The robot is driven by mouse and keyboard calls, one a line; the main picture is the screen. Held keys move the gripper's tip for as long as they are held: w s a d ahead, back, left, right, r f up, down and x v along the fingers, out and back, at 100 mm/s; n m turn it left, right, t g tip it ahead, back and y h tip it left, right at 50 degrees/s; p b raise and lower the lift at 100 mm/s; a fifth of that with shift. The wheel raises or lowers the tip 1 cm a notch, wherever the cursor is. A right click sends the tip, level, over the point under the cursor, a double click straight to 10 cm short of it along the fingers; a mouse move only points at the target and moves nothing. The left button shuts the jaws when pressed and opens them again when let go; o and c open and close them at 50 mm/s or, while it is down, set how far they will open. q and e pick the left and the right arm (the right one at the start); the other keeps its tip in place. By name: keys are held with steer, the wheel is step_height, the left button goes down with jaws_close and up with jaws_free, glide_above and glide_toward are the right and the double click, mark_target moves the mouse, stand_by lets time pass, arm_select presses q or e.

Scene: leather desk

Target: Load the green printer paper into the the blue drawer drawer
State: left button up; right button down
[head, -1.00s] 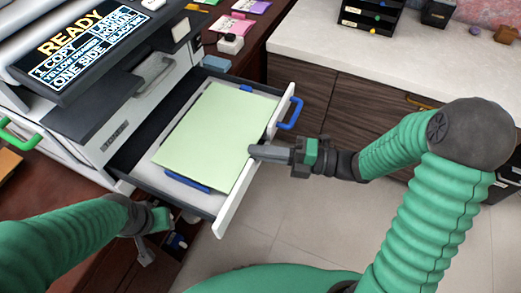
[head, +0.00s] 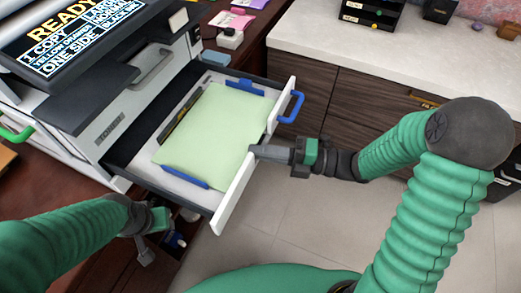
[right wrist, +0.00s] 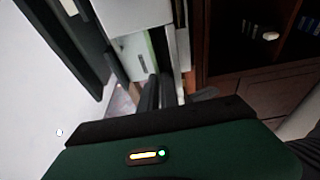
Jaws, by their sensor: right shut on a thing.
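The green printer paper (head: 212,130) lies in the pulled-out drawer, between blue guides at its far and near ends and a dark guide on its left. The drawer has a white front panel (head: 235,197) with a blue handle (head: 291,106). In the right wrist view, the fingers (right wrist: 150,93) point toward a pale green strip. My left gripper (head: 152,236) hangs low at the left, in front of the printer and apart from the drawer; its jaws are unclear.
The printer's display (head: 75,32) reads READY. A green handle (head: 15,134) marks another drawer at the left. A white-topped cabinet (head: 400,55) stands at the right. Open floor lies in front of the drawer.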

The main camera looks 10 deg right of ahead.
steer(key=c, duration=1.5)
jaws_free()
steer(key=shift+f, duration=0.1)
steer(key=shift+s, duration=0.1)
steer(key=p+v, duration=0.1)
steer(key=v, duration=1.5)
steer(key=shift+s+d, duration=0.1)
steer(key=shift+d, duration=0.2)
steer(key=shift+d, duration=0.2)
